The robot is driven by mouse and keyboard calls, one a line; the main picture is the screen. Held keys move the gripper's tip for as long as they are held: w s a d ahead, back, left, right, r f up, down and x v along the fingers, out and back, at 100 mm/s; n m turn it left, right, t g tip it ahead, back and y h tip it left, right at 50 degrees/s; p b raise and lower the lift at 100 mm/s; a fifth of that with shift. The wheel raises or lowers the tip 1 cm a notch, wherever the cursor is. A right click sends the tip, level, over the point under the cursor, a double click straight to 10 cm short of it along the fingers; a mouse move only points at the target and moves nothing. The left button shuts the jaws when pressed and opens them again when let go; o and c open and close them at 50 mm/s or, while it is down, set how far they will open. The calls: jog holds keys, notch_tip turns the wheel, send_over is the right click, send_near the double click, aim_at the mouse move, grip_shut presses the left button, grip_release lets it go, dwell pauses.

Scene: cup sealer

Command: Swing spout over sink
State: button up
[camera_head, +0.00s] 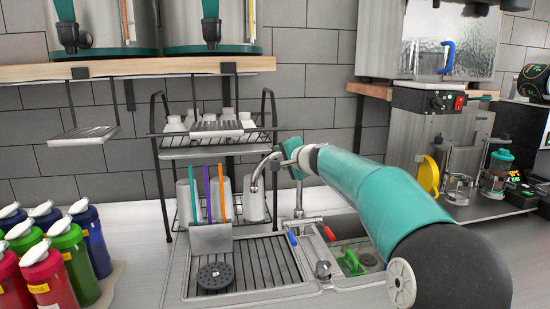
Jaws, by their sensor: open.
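The silver faucet spout (260,168) curves up and over to the left, its tip above the ribbed drainboard (261,268), left of the basin. The faucet base (300,212) stands behind the counter sink. The sink basin (372,284) is at centre right, partly hidden by my arm. A green object lies in it. My gripper (284,158) is open at the upper part of the spout, close to it or touching; I cannot tell which. My arm hides part of the gripper.
A black wire rack (163,190) with upturned cups stands behind the drainboard. A grey holder (211,238) with coloured straws sits in front of it. Several coloured bottles (70,247) stand at left. A machine (436,130) and jars are at right.

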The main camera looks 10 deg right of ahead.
aim_at(274, 157)
jog(key=x, duration=0.5)
jog(key=shift+d, duration=0.15)
jog(key=shift+c, duration=0.2)
grip_shut()
